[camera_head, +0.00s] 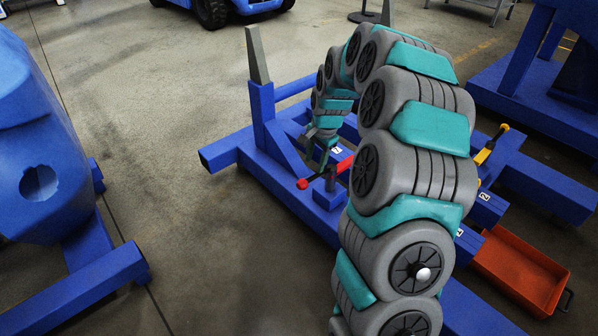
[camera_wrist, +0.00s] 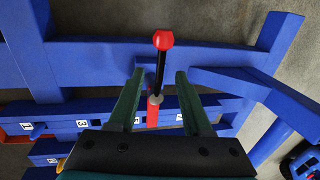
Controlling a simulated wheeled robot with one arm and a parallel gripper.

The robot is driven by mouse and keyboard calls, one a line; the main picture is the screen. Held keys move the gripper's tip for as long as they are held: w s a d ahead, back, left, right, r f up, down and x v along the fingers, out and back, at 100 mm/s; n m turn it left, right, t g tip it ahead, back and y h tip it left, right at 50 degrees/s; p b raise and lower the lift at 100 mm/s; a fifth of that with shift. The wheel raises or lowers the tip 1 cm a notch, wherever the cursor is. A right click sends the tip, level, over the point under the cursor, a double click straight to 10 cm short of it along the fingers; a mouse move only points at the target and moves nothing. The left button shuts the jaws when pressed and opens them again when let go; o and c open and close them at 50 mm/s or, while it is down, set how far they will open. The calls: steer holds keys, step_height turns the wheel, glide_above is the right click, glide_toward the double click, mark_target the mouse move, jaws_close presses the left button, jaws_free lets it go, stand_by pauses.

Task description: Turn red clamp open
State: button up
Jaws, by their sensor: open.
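The red clamp (camera_head: 343,166) is mounted on the blue frame, with a dark lever ending in a red ball knob (camera_head: 302,184) that points left in the head view. In the wrist view the red ball (camera_wrist: 163,40) is beyond the fingertips, with the black lever (camera_wrist: 160,72) running back to a red part (camera_wrist: 152,114). My gripper (camera_wrist: 160,76) is open, one finger on each side of the lever, with gaps visible on both sides. In the head view my gripper (camera_head: 324,158) is just above the clamp, small and partly hidden by my arm.
The blue frame (camera_head: 282,190) has an upright post (camera_head: 257,60) and numbered plates. A yellow-handled clamp (camera_head: 487,148) is on the right. A red tray (camera_head: 520,270) lies on the floor at the lower right. Blue machinery (camera_head: 40,140) stands at the left, with clear floor between.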

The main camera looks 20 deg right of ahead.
mark_target(310, 178)
steer(key=f, duration=0.2)
steer(key=w+f, duration=0.1)
steer(key=f, duration=0.5)
steer(key=shift+w+a, duration=0.2)
steer(key=shift+w, duration=0.2)
jaws_close()
stand_by(1.1)
